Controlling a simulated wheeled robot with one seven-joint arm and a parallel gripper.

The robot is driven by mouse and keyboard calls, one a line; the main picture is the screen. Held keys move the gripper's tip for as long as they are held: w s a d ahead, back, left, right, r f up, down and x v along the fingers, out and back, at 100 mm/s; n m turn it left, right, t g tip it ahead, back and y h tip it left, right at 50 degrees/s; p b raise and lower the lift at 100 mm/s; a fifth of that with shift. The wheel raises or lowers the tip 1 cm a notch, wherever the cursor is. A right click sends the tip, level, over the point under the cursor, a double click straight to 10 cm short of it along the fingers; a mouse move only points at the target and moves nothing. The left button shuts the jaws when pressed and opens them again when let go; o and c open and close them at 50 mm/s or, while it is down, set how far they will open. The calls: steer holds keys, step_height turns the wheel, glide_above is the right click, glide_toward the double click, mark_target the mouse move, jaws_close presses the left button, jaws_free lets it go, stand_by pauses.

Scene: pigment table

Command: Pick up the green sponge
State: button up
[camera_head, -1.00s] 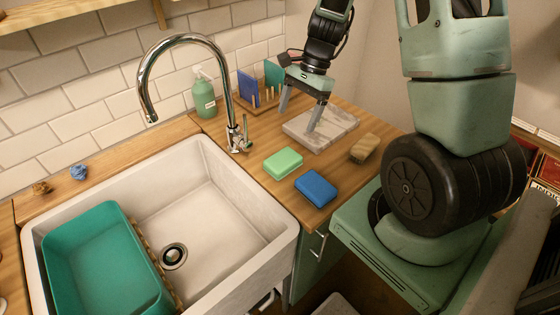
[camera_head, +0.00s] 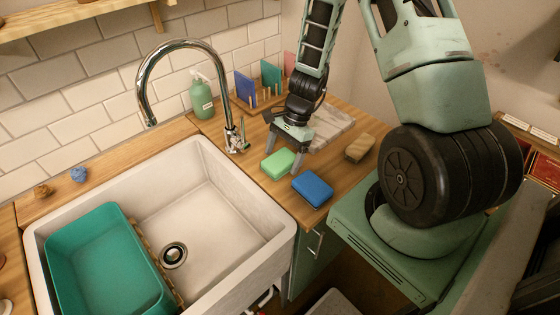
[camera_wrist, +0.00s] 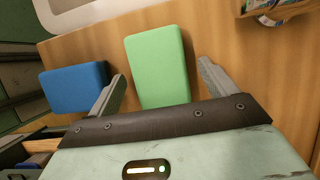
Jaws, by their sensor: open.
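The green sponge (camera_head: 279,163) lies flat on the wooden counter, right of the sink. In the wrist view the sponge (camera_wrist: 158,62) shows between and beyond my two fingers, its near end hidden behind the gripper body. My gripper (camera_head: 284,158) is open and empty, its fingers pointing down around the sponge in the head view. In the wrist view my gripper (camera_wrist: 161,85) has one finger on each side of the sponge, with a gap to the right finger and a narrower one to the left. Whether either finger touches it I cannot tell.
A blue sponge (camera_head: 313,190) lies close in front of the green one. A brown sponge or brush (camera_head: 360,147) and a marble slab (camera_head: 333,128) lie to the right. The faucet (camera_head: 236,135) and the sink (camera_head: 285,237) are to the left; a soap bottle (camera_head: 202,98) stands behind.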

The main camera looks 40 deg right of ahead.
mark_target(283, 157)
steer(key=c, duration=1.2)
steer(key=shift+o, duration=0.2)
step_height(283, 157, up, 10)
steer(key=shift+b, duration=0.35)
steer(key=o, duration=0.3)
steer(key=shift+c, duration=0.7)
